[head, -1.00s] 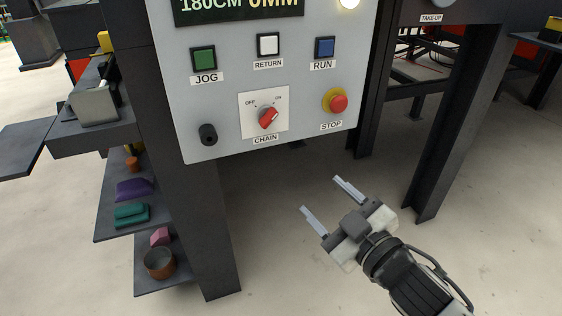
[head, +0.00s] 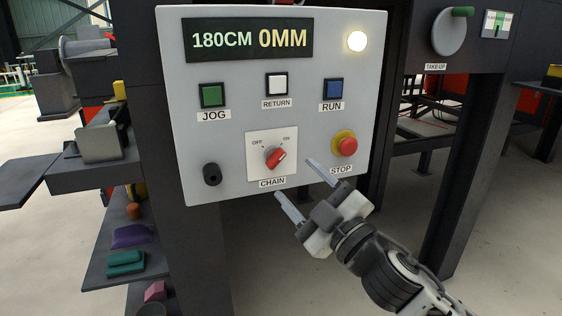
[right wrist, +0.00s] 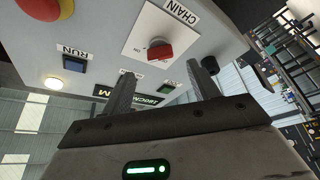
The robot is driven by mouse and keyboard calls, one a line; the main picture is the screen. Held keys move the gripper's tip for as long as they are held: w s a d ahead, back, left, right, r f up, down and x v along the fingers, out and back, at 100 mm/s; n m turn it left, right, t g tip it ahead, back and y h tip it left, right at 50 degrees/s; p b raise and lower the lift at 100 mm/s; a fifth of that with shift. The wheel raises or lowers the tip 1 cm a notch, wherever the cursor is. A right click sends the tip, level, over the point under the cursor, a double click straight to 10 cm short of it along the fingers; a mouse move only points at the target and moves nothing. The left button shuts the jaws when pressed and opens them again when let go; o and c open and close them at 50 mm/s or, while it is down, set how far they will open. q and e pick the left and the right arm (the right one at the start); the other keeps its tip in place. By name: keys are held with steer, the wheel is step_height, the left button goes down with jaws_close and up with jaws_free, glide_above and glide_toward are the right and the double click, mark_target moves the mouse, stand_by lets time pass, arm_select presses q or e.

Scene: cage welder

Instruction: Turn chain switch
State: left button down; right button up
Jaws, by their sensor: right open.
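The chain switch is a red knob (head: 276,158) on a white square plate, between the OFF and ON marks and above the CHAIN label. Its red handle slants to the upper right, toward ON. My right gripper (head: 296,180) is open and empty, just below and right of the knob, with its fingers pointing up-left at the panel. In the right wrist view the knob (right wrist: 160,51) appears beyond and between the two spread fingertips (right wrist: 163,72), apart from them. My left gripper is not in view.
The grey panel (head: 230,140) also holds a red STOP button (head: 347,147) close to my right fingers, a black knob (head: 212,174), green JOG (head: 212,95), white RETURN (head: 277,84) and blue RUN (head: 333,90) buttons. A lamp (head: 357,41) is lit. Shelves (head: 120,280) stand left.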

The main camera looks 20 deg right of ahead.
mark_target(279, 162)
steer(key=x, duration=0.6)
steer(key=shift+w, duration=0.15)
steer(key=c, duration=1)
